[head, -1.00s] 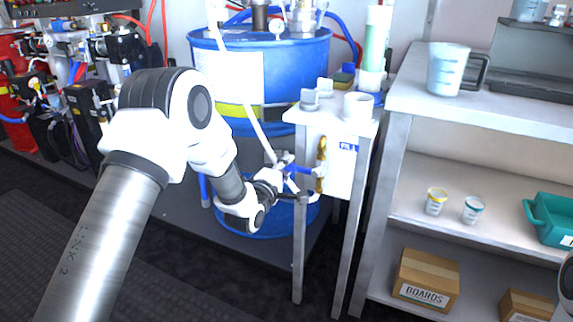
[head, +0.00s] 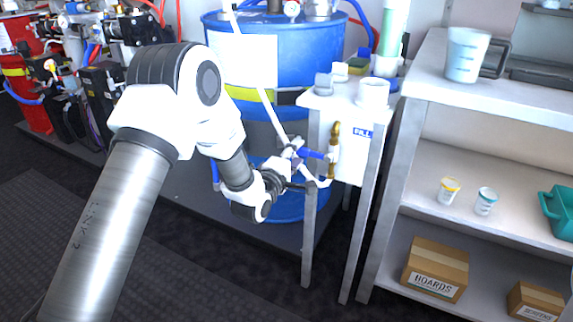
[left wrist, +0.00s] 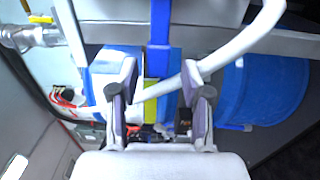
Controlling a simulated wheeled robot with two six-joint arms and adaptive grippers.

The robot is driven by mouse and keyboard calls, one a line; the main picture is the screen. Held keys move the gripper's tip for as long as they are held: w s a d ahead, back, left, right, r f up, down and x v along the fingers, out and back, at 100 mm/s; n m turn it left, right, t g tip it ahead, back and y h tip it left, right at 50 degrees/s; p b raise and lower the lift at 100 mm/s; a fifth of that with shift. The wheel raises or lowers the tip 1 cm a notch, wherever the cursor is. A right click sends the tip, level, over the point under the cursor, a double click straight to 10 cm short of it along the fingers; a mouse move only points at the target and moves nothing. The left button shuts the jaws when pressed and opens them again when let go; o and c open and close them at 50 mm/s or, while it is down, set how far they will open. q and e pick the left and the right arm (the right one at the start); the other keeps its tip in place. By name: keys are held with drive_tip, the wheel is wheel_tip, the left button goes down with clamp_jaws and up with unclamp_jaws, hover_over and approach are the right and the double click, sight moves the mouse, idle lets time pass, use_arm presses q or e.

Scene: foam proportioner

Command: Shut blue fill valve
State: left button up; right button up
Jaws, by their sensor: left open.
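The blue fill valve handle (head: 313,154) sticks out sideways beside the brass fitting (head: 334,142) at the stand's FILL label (head: 362,132). In the left wrist view a blue upright bar (left wrist: 161,35), which looks like this handle, lies in line with the gap between my fingers. My left gripper (head: 299,164) is at the handle's left end in the head view. It also shows in the left wrist view (left wrist: 159,72), with its fingers apart. I cannot tell whether a finger touches the handle. My right gripper is not in view.
A white hose (left wrist: 230,45) crosses in front of the fingers. A large blue drum (head: 305,62) stands behind the stand. Cups stand on the stand's top. A metal shelf (head: 480,90) is to the right, with a jug (head: 466,55) and boxes. Pumps and hoses fill the back left.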

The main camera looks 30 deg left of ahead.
use_arm(q)
drive_tip(key=s, duration=1)
drive_tip(key=shift+a, duration=0.15)
drive_tip(key=s+d+f+m+g, duration=0.2)
drive_tip(key=s+f+g, duration=0.35)
drive_tip(key=f, duration=0.75)
drive_tip(key=s+d+f+m+g, duration=0.2)
drive_tip(key=s+f+m+g, duration=0.1)
drive_tip(key=s+f, duration=0.8)
drive_tip(key=s+f+m+g, duration=0.5)
drive_tip(key=s+m, duration=0.1)
drive_tip(key=s, duration=0.3)
drive_tip(key=s+f+m+g, duration=0.4)
drive_tip(key=s+f+m, duration=0.1)
drive_tip(key=s, duration=0.3)
wheel_tip(320, 180, up, 29)
drive_tip(key=m+p, duration=0.1)
drive_tip(key=p, duration=2.8)
drive_tip(key=shift+s+r+y, duration=0.15)
drive_tip(key=shift+y, duration=0.15)
